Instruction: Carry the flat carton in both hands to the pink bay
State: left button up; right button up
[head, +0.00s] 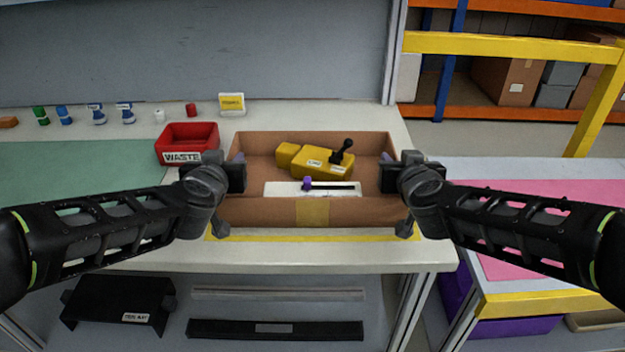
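The flat carton (270,212) is an open, shallow brown box with a tape strip on its front wall, level at the front of the white worktop. Inside are a yellow module with a black lever (322,162) and a white panel with a purple slider (335,188). My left gripper (237,172) is at the carton's left wall and my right gripper (388,172) at its right wall. The gripper bodies hide the fingers' contact, so I cannot tell whether they are closed on the walls. The pink bay (540,215) is on the lower table at right, partly behind my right arm.
A red WASTE bin (187,140) stands just left of the carton. Small bottles (97,114) and a yellow sign (232,104) line the back. A yellow-beamed rack (510,45) stands behind right. A gap separates the worktop from the right table.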

pick_arm(q)
jog(key=shift+c, duration=0.5)
pick_arm(e)
jog(key=shift+c, duration=0.5)
pick_arm(q)
grip_shut()
pick_arm(e)
grip_shut()
